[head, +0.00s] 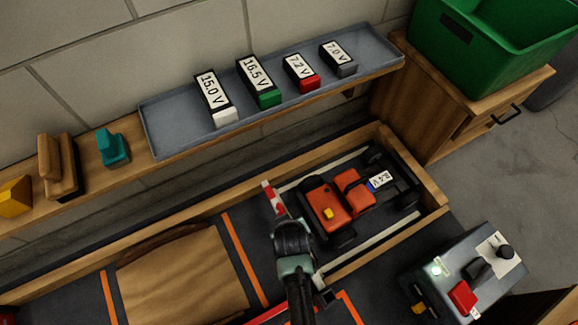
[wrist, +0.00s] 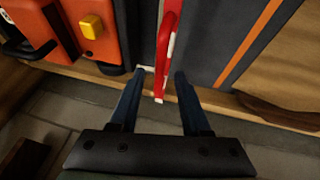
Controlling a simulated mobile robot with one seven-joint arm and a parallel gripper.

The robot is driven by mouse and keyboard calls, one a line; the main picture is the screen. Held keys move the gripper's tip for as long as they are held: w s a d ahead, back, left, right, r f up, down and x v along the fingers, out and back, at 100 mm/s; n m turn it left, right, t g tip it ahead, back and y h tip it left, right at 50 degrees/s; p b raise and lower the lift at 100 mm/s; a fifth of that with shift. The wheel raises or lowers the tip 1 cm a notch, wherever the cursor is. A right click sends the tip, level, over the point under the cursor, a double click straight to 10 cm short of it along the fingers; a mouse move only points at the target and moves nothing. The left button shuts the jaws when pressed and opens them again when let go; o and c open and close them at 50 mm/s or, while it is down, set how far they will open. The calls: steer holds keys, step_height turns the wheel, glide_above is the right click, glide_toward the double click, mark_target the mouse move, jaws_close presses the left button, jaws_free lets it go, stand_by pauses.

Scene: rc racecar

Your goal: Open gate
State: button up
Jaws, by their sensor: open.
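The gate is a red-and-white bar (head: 273,197) at the left end of the bay that holds the car; my arm hides part of it in the head view. In the wrist view, the red-and-white bar (wrist: 165,55) runs down from the top edge, and its near end lies between my fingertips. My gripper (wrist: 160,73) is open, with a finger on either side of the bar and visible gaps. In the head view, my gripper (head: 291,238) is over the bar, with its fingertips hard to make out. The orange racecar (head: 327,205) stands right of the bar.
A grey tray (head: 170,137) with several voltage-labelled batteries lies on the shelf behind. A green bin (head: 490,45) is at the back right. A brown ramp (head: 180,275) lies left of my gripper.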

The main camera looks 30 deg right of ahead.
steer(key=shift+w+d+f+b, duration=0.1)
steer(key=shift+w+f+b, duration=0.2)
steer(key=shift+f, duration=0.35)
jaws_close()
stand_by(1.1)
